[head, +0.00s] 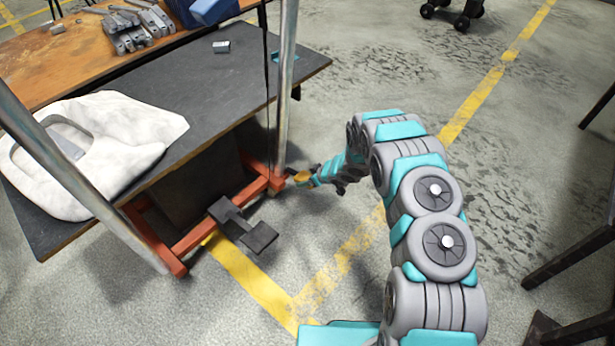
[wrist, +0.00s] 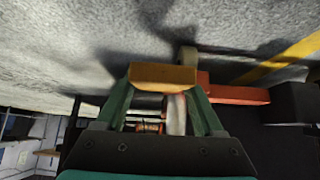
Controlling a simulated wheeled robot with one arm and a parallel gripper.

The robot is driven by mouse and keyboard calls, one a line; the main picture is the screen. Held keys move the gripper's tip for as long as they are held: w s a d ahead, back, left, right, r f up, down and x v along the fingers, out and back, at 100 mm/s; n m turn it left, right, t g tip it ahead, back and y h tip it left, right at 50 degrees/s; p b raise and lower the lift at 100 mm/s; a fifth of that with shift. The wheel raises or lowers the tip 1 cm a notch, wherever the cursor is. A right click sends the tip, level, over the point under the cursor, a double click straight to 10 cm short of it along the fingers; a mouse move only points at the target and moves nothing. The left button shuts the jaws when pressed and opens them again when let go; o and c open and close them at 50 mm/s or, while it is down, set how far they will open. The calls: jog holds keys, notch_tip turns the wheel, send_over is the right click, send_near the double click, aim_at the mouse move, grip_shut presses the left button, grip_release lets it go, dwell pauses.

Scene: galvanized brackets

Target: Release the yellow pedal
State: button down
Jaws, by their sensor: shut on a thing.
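The yellow pedal (head: 302,177) is small and sits low, close to the floor, by the right end of an orange-red base frame (head: 190,240). My gripper (head: 308,177) reaches it from the right in the head view. In the wrist view the pedal (wrist: 163,76) lies across the tips of the green fingers of my gripper (wrist: 164,90), which are shut on it. The red frame bar (wrist: 235,95) is just to the right there. How the pedal joins the frame is hidden.
Metal posts (head: 287,80) rise from the frame. A dark table (head: 225,95) holds a white sack (head: 110,130); a wooden bench (head: 60,65) with grey metal parts stands behind. A dark pedal-like block (head: 243,225) lies in front of the frame.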

grip_release()
jog(key=shift+r, duration=0.1)
dwell(0.3)
jog(key=v, duration=0.7)
jog(key=shift+d+r, duration=0.2)
jog(key=shift+r, duration=0.05)
jog(key=shift+s, duration=0.1)
dwell(0.3)
